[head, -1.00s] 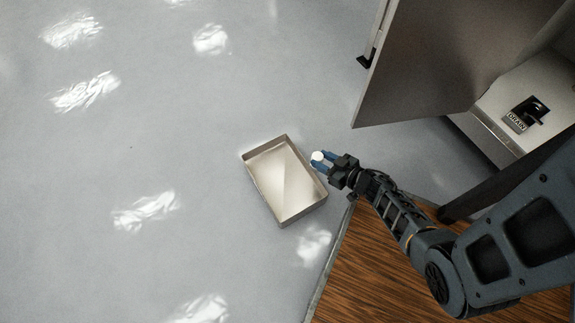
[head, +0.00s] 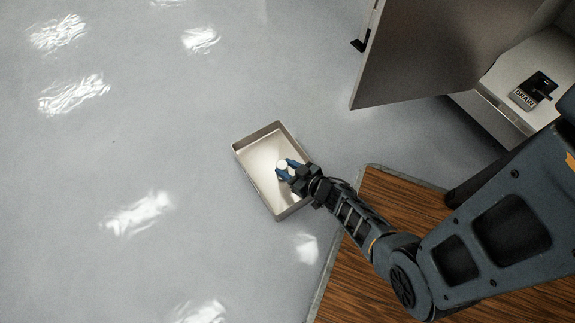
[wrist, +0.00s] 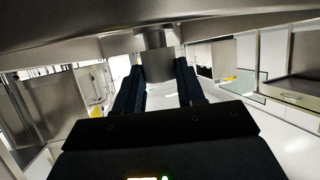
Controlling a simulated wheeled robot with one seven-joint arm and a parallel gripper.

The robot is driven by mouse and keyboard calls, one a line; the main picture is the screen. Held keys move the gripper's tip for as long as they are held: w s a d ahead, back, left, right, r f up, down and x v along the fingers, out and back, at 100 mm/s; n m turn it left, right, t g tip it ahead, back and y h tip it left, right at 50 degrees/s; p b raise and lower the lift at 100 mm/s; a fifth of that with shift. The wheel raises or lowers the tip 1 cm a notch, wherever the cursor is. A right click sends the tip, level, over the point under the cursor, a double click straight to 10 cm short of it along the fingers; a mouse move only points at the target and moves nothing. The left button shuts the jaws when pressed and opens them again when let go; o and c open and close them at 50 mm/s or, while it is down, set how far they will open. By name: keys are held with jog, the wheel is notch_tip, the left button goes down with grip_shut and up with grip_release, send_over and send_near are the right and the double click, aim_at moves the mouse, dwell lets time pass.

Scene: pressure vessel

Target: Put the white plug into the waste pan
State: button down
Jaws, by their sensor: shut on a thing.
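The white plug (head: 283,164) is held between the blue fingertips of my gripper (head: 286,170). In the head view they appear over the right part of the waste pan (head: 262,205), an open rectangular metal tray on the floor. I cannot tell how high the plug is above the pan's bottom. In the wrist view a grey cylindrical thing (wrist: 157,62) sits between the two dark fingers, probably the plug in shadow. My gripper hides part of the pan's right side.
A wood-patterned surface (head: 365,215) lies under my arm. The grey floor left of the pan is clear.

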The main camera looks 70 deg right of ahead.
jog(key=shift+f, duration=0.25)
jog(key=c, duration=0.7)
grip_release()
jog(key=shift+f, duration=0.1)
